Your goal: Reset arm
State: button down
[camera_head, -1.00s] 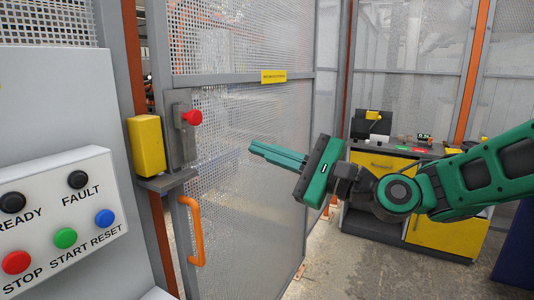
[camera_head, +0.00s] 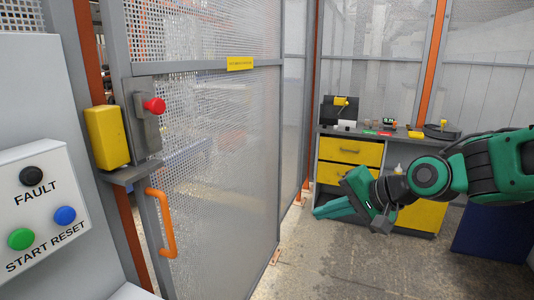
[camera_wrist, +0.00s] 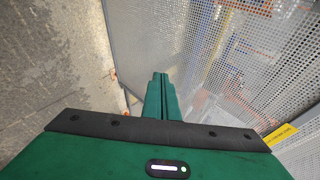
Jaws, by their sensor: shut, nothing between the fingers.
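My gripper (camera_head: 325,210) is green, on the right side of the head view, in front of the yellow-drawer workbench. Its fingers point left and slightly down, shut with nothing between them. My green arm reaches in from the right edge. In the wrist view my gripper (camera_wrist: 160,80) shows its two fingers together, between bare concrete floor on the left and a mesh panel on the right. In these views the fingers appear free of any object.
A mesh gate (camera_head: 215,160) with an orange handle (camera_head: 161,222) and a red knob (camera_head: 155,105) stands at left. A button panel (camera_head: 40,205) is at the lower left. The workbench (camera_head: 350,150) bears small items. Open concrete floor (camera_head: 350,265) lies in front.

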jog(key=s+d+f+g+h, duration=0.1)
jog(key=s+d+f+h, duration=0.15)
jog(key=d, duration=0.35)
jog(key=s+d+f+n+g+h, duration=0.1)
jog(key=s+d+f, duration=0.1)
jog(key=s+d, duration=0.35)
jog(key=s+d+f+g+h, duration=0.1)
jog(key=s+d+f+h, duration=0.1)
jog(key=d, duration=0.5)
jog(key=s+d+g, duration=0.2)
jog(key=s+d, duration=0.2)
jog(key=s, duration=0.4)
jog(key=s+d+f+g+h, duration=0.1)
jog(key=s+d, duration=0.3)
jog(key=s, duration=0.4)
jog(key=shift+s+d+f+g, duration=0.3)
jog(key=shift+d+g, duration=0.1)
jog(key=shift+g, duration=0.3)
jog(key=shift+h, duration=0.25)
